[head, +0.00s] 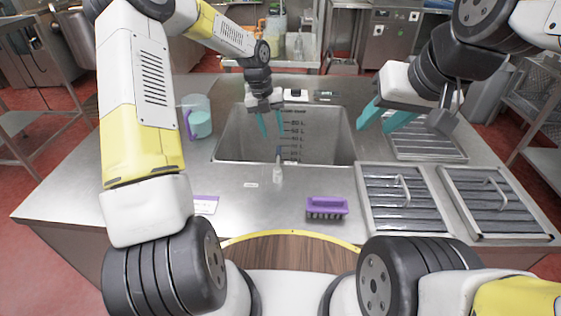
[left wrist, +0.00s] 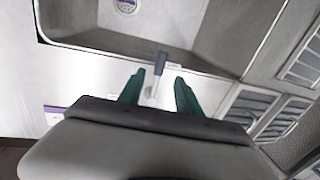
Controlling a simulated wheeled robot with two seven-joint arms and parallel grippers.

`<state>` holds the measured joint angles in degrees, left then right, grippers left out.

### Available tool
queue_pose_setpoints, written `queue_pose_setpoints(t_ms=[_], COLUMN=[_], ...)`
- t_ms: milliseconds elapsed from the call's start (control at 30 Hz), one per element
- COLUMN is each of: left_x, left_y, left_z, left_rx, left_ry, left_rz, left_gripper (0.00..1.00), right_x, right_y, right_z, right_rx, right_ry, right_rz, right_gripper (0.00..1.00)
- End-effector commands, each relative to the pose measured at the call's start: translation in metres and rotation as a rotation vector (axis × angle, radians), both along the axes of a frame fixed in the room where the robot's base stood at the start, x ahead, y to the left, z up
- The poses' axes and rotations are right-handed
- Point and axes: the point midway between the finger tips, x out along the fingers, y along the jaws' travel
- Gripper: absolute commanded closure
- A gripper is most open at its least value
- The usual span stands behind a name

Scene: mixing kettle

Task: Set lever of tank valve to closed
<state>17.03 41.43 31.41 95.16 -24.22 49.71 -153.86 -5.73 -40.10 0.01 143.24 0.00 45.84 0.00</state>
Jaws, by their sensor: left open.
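The tank (head: 230,148) is a steel basin with level marks, sunk in the counter. At its front edge stands a small pale valve (head: 278,174) with a dark blue lever (head: 279,153) pointing toward the basin. In the left wrist view the lever (left wrist: 160,63) shows beyond and between the fingertips. My left gripper (head: 272,130) is open and empty above the basin, its teal fingers pointing down. It also shows in the left wrist view (left wrist: 158,78). I see no contact with the lever. My right gripper (head: 376,127) is open and empty above the counter, right of the basin.
A purple brush (head: 327,207) lies on the counter in front of the basin. A jug with a purple handle (head: 197,118) stands left of it. Lidded steel compartments (head: 403,200) fill the right side. A small label (head: 250,184) lies left of the valve.

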Motion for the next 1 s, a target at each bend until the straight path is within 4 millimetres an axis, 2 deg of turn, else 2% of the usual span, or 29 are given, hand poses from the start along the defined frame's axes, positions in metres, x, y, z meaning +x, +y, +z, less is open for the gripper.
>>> queue_pose_setpoints(t_ms=[267, 733, 1000], left_x=[0.000, 0.000, 0.001], left_y=[-0.005, -0.015, -0.016], left_z=[-0.019, -0.075, -0.076], left_rx=[-0.001, -0.001, -0.002], left_ry=[0.001, 0.001, -0.001], left_rz=[-0.012, -0.009, -0.009], left_gripper=[0.59, 0.59, 0.59], right_x=[0.000, 0.000, 0.000], right_y=[0.000, 0.000, 0.000], right_z=[0.000, 0.000, 0.000], right_rx=[0.000, 0.000, 0.000], right_ry=[0.000, 0.000, 0.000], right_rz=[0.000, 0.000, 0.000], right_gripper=[0.64, 0.64, 0.64])
